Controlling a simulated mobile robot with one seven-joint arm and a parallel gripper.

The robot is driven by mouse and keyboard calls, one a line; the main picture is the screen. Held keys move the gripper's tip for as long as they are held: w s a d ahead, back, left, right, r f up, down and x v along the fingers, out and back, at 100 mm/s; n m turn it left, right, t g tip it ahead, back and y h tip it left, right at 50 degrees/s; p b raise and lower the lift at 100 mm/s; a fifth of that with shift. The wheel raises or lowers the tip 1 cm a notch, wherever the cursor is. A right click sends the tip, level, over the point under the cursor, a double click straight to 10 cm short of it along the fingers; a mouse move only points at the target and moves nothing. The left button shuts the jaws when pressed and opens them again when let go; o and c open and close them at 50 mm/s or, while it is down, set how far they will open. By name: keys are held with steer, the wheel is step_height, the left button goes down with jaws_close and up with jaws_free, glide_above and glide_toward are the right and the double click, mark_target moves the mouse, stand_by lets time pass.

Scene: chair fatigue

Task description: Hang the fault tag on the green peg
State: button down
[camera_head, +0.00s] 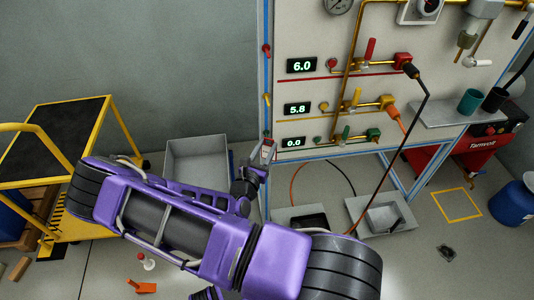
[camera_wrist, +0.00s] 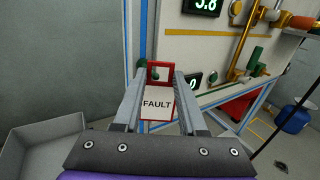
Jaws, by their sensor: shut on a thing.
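The fault tag (camera_wrist: 157,106) is a white plate marked FAULT with a square red loop on top. My gripper (camera_wrist: 158,88) is shut on it, one finger on each side, and holds it upright. In the head view the tag (camera_head: 267,152) shows small at the tip of my gripper (camera_head: 262,160), by the left post of the panel. The green peg (camera_wrist: 155,72) shows through the red loop in the wrist view. I cannot tell whether it passes through the loop or lies behind it.
A red peg (camera_head: 266,50) and a yellow peg (camera_head: 267,100) sit higher on the same post. The panel (camera_head: 300,30) carries displays, yellow pipes and valves close on the right. A grey bin (camera_head: 198,160) and a yellow cart (camera_head: 115,120) stand left.

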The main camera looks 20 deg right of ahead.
mark_target(265, 142)
steer(key=shift+w+d+f+b, duration=0.1)
steer(key=shift+w+d+b, duration=0.15)
steer(key=shift+w, duration=0.35)
steer(key=shift+w+d+f+b, duration=0.1)
steer(key=shift+w+b, duration=0.2)
steer(key=shift+w, duration=0.3)
steer(key=shift+w+d+f, duration=0.15)
steer(key=shift+w+f, duration=0.15)
steer(key=shift+w, duration=0.15)
steer(key=shift+f, duration=0.1)
steer(key=shift+c, duration=1.9)
jaws_free()
steer(key=p+v, duration=0.1)
steer(key=v, duration=1.6)
steer(key=shift+s, duration=0.1)
